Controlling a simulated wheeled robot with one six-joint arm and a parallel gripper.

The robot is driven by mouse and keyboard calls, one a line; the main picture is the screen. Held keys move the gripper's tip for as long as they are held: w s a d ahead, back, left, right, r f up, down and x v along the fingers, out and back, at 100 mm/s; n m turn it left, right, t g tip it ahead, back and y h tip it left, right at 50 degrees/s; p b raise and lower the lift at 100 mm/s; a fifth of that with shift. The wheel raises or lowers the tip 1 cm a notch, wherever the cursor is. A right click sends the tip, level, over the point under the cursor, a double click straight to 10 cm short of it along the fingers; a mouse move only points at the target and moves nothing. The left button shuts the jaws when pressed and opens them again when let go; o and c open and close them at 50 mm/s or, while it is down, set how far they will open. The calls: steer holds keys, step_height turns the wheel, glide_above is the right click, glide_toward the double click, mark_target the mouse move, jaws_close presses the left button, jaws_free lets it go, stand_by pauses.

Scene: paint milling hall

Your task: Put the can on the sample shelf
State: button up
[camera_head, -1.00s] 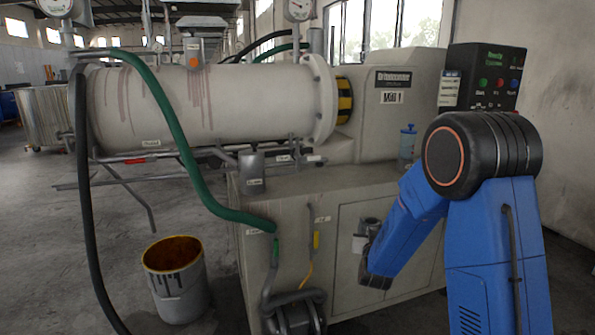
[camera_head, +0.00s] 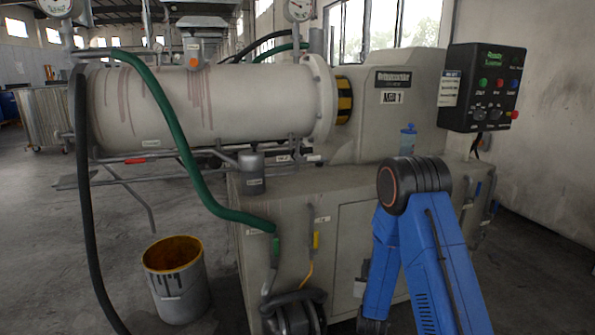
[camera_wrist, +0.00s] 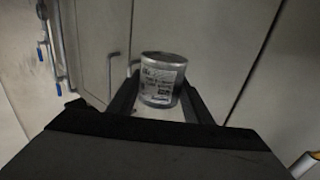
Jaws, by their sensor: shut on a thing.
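The can (camera_wrist: 162,80) is a small grey metal cylinder with a printed label. In the wrist view it sits upright between the two dark fingers of my gripper (camera_wrist: 158,100), which is shut on it. Cabinet doors stand behind it. In the head view my blue arm stands in front of the mill cabinet and hides most of my gripper; a small pale shape beside the arm may be the can, but I cannot tell. I cannot make out a sample shelf in either view.
The mill (camera_head: 215,105) with its drum stands over a beige cabinet (camera_head: 335,222). A green hose (camera_head: 170,115) and a black hose (camera_head: 88,200) hang at the left. A paint-stained bucket (camera_head: 178,285) stands on the floor. A control box (camera_head: 485,88) is at the upper right.

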steer(key=s+f+n+y, duration=0.2)
steer(key=s+f+y, duration=0.1)
steer(key=f, duration=0.8)
steer(key=shift+s+f+n+t+y, duration=0.15)
steer(key=shift+f+n+t+y, duration=0.2)
steer(key=shift+y, duration=0.45)
steer(key=shift+a, duration=0.1)
